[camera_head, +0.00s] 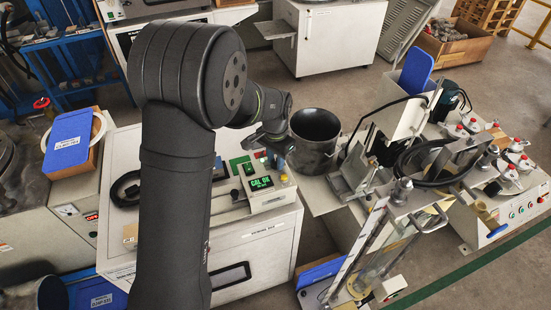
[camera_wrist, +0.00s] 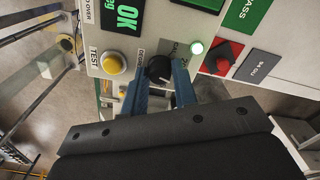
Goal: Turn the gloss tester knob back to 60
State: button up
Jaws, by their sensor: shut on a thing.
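The gloss tester (camera_head: 272,198) is a pale box on the white cabinet, with a lit green display (camera_head: 261,184) reading CAL OK. In the wrist view its panel (camera_wrist: 143,42) shows the black knob (camera_wrist: 158,67) between the two blue-grey fingers of my gripper (camera_wrist: 159,80). The gripper is shut on the knob. Printed marks around the knob are partly covered by the fingers, and I cannot read its setting. In the head view my gripper (camera_head: 277,146) is over the tester's back edge, and the knob is hidden.
A dark round pot (camera_head: 315,138) stands right of the gripper. Blue-lidded box (camera_head: 70,140) is at left.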

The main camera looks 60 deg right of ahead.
jog(key=shift+m, duration=0.6)
jog(key=o, duration=1)
notch_tip(320, 180, up, 18)
jog(key=shift+f, duration=0.25)
jog(key=shift+f, duration=0.15)
notch_tip(320, 180, down, 17)
jog(key=shift+f, duration=0.1)
dwell(0.6)
